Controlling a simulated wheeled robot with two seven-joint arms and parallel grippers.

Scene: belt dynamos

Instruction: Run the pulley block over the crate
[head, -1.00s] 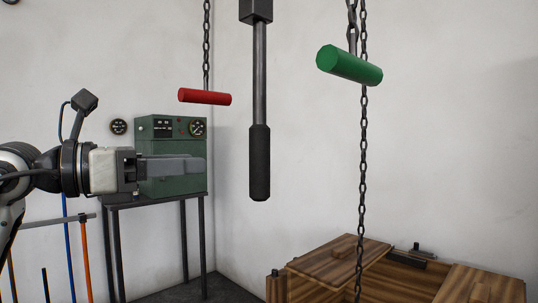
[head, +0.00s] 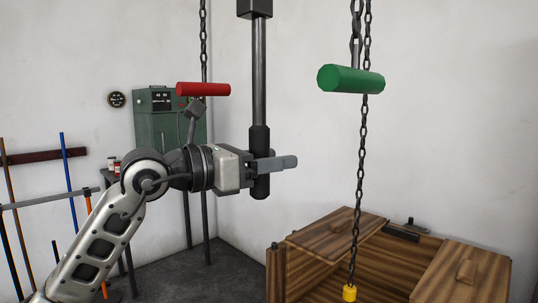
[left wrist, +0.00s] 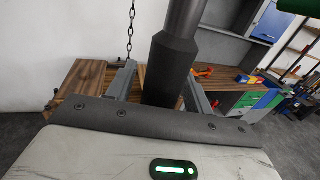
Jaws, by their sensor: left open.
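The wooden crate (head: 304,270) stands at the lower right of the head view, with boards across its top and a dark gap between them. A grey bar hangs from above, with a thick black grip (head: 260,188) at its lower end. My left gripper (head: 278,163) is at this grip, open. In the left wrist view its two fingers (left wrist: 157,88) stand either side of the black grip (left wrist: 168,70), with gaps showing. In the head view one finger crosses in front of the grip. I cannot make out the pulley block. My right gripper is out of view.
A chain with a green handle (head: 350,79) and a yellow end piece (head: 349,293) hangs before the crate. A red handle (head: 203,89) hangs on another chain above my left wrist. A green gauge box (head: 156,128) stands behind my arm. A tool rack (head: 40,200) is at left.

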